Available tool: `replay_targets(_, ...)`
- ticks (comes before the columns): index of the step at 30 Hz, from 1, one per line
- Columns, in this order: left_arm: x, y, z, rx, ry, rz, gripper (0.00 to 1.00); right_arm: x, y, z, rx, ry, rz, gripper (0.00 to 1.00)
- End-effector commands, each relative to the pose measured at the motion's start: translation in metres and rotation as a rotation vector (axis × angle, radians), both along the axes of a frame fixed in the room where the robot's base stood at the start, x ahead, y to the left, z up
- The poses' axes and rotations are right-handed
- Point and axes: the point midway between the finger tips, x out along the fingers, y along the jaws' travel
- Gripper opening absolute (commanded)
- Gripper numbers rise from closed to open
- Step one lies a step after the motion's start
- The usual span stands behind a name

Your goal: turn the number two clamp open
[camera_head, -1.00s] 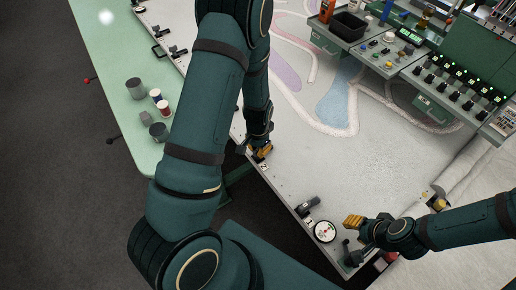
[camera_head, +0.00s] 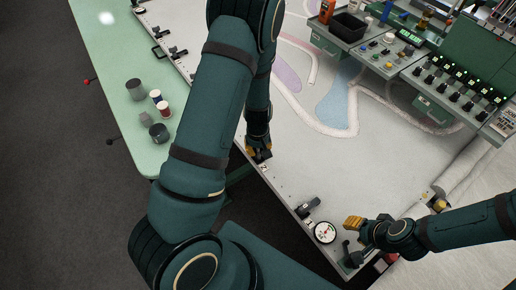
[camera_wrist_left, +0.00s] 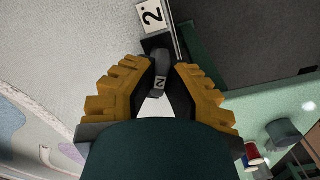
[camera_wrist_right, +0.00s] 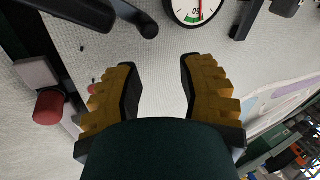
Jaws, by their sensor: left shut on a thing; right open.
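The number two clamp (camera_wrist_left: 160,62) has a dark handle marked "2" and sits at the edge of the white cloth frame, beside a white "2" label (camera_wrist_left: 151,16). In the left wrist view my left gripper (camera_wrist_left: 162,70) has its yellow-padded fingers closed on the clamp handle. In the head view my left gripper (camera_head: 259,155) is at the frame's front-left edge, and the "2" label (camera_head: 264,167) shows just below it. My right gripper (camera_wrist_right: 158,65) is open and empty above the cloth; in the head view it (camera_head: 352,222) is near the frame's front corner.
A round dial gauge (camera_head: 325,232) and another clamp (camera_head: 308,206) lie on the near frame edge. A green side table (camera_head: 120,90) holds several cups and spools. A control panel (camera_head: 460,90) stands at the back right. The middle of the cloth (camera_head: 340,165) is clear.

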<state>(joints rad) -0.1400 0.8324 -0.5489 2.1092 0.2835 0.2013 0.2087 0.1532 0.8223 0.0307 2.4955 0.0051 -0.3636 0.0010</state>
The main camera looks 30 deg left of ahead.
Motion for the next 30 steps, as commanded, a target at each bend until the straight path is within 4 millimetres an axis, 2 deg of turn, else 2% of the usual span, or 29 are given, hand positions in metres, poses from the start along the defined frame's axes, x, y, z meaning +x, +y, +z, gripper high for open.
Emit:
replay_targets(6,-0.002,-0.001,-0.001,-0.001,0.005,0.19,0.0,0.0,0.0,0.005,0.001,0.0,0.0,0.39)
replay_targets(15,-0.002,-0.001,-0.001,-0.001,0.005,0.381,0.0,0.0,-0.001,0.01,0.002,0.0,0.0,0.39)
replay_targets(30,-0.002,-0.001,-0.001,-0.001,0.005,0.477,0.0,0.0,-0.001,0.012,0.002,0.0,0.0,0.39)
